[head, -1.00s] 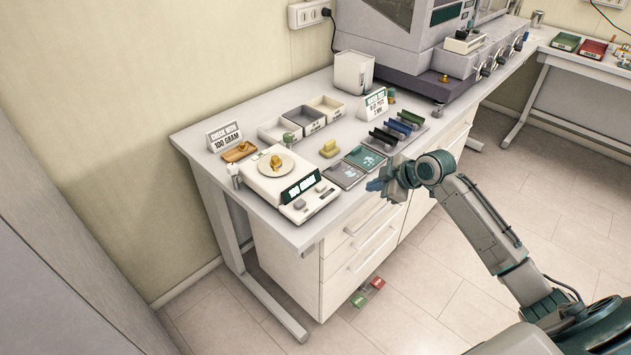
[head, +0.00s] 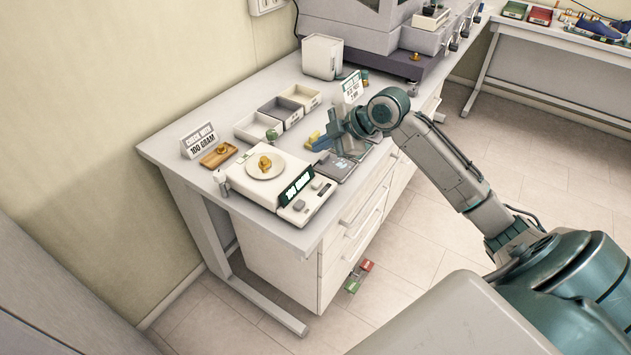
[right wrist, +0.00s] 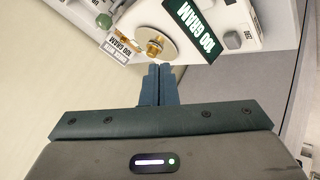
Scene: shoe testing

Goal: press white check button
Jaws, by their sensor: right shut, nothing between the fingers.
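The white scale (head: 250,188) stands at the near left end of the bench, its dark display (head: 296,187) reading 100 GRAM. On its front panel are a white button (head: 298,205) and a grey button (head: 317,182). A gold weight (head: 265,163) rests on the round pan. My right gripper (head: 319,144) is shut and empty, behind and right of the panel, apart from the buttons. In the right wrist view its fingertips (right wrist: 157,68) sit below the pan, and a greyish button (right wrist: 232,40) shows beside the display. My left gripper is out of view.
A wooden tray (head: 218,156) with a gold weight and a check sign (head: 199,141) stand left of the scale. Open bins (head: 259,126) lie behind it. Red and green items (head: 353,283) lie on the floor.

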